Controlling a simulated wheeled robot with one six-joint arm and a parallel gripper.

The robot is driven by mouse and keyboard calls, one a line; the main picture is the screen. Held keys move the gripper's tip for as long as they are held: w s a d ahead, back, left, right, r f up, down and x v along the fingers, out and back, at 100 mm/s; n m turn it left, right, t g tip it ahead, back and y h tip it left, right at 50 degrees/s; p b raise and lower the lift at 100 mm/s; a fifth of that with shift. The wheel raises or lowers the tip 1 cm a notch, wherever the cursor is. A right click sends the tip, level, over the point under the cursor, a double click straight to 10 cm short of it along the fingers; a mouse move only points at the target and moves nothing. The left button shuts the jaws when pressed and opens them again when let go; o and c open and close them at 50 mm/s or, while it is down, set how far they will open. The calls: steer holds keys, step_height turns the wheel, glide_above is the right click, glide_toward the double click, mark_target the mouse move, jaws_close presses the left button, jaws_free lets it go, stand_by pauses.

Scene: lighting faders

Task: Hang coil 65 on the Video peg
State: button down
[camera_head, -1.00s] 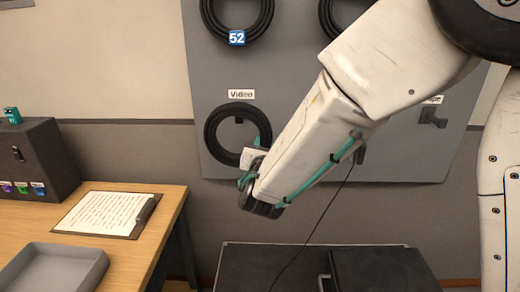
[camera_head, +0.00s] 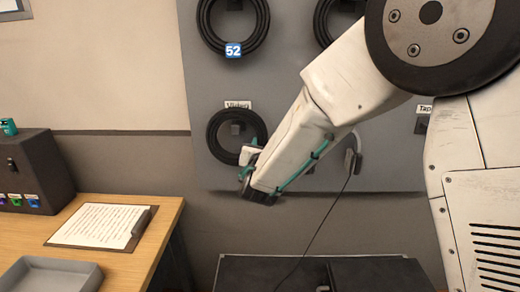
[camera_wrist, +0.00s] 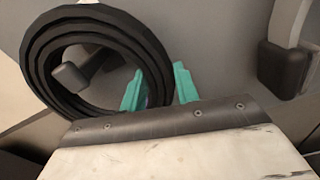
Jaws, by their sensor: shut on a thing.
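The black coil (camera_head: 213,140) is at the grey board, below the Video label (camera_head: 238,104), with its top edge close against that label. The Video peg (camera_head: 237,129) shows inside the coil's opening; the wrist view also shows the peg (camera_wrist: 70,77) within the ring (camera_wrist: 136,42). I cannot tell whether the coil rests on the peg. My gripper (camera_head: 247,172) is at the coil's lower right edge. Its teal fingers (camera_wrist: 158,92) are shut on the coil's edge. A white tag-like piece (camera_head: 249,156) shows there; no number is readable.
Coil 52 (camera_head: 234,14) hangs above, with another coil (camera_head: 326,20) to its right. A second peg (camera_head: 422,124) stands right, under a partly hidden label. A wooden desk (camera_head: 165,213) with a clipboard (camera_head: 100,225) and grey tray (camera_head: 50,275) is at left. A dark cabinet (camera_head: 270,272) stands below.

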steer(key=shift+w, duration=0.7)
steer(key=shift+f, duration=0.95)
steer(key=c, duration=1)
jaws_free()
steer(key=shift+o, duration=0.2)
steer(key=shift+s+f, duration=0.1)
steer(key=shift+s, duration=0.1)
